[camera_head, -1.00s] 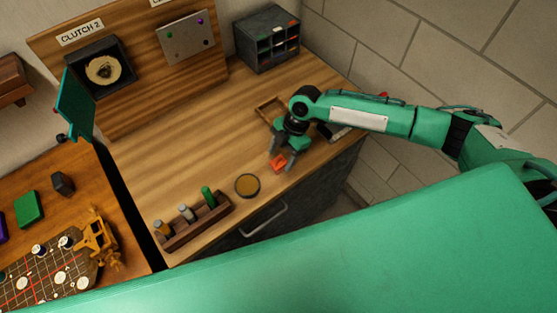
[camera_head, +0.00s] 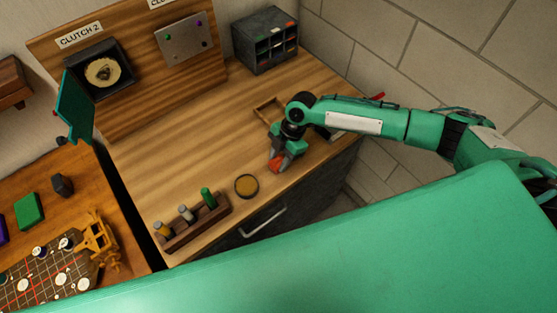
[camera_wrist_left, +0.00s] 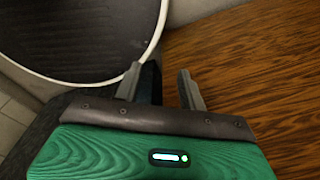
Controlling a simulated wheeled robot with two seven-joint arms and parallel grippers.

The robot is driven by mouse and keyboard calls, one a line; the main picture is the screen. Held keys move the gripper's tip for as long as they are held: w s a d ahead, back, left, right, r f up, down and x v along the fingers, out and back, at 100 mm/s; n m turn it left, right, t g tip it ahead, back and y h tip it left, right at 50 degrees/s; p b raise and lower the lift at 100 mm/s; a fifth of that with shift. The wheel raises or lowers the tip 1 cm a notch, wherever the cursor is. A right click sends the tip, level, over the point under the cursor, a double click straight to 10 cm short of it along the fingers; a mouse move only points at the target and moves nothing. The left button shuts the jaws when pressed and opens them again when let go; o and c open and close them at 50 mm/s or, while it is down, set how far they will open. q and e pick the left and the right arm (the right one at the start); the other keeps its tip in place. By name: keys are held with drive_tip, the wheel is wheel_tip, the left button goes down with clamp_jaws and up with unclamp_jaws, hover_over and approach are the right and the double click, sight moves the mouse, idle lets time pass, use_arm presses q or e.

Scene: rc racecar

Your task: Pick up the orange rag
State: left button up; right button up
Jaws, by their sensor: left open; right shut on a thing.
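The orange rag (camera_head: 280,164) is a small crumpled red-orange bundle at the front right of the wooden bench, in the head view. My right gripper (camera_head: 281,167) points down over it and is shut on it, so the fingers hide part of the rag. I cannot tell whether the rag still touches the bench top. My left gripper (camera_wrist_left: 158,86) shows in the left wrist view, open with nothing between its fingers. The rag is not in that view.
A round amber-topped tin (camera_head: 246,186) and a wooden rack (camera_head: 196,222) with several small bottles stand left of the rag. A small wooden tray (camera_head: 268,108) lies behind my right gripper. A grey cubby box (camera_head: 266,40) stands at the back. The bench middle is clear.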

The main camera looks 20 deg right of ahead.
sight(279, 161)
wheel_tip(279, 161, up, 20)
drive_tip(key=b, duration=0.5)
drive_tip(key=shift+f+b, duration=0.15)
drive_tip(key=shift+b, duration=0.15)
drive_tip(key=o, duration=0.4)
drive_tip(key=c, duration=0.3)
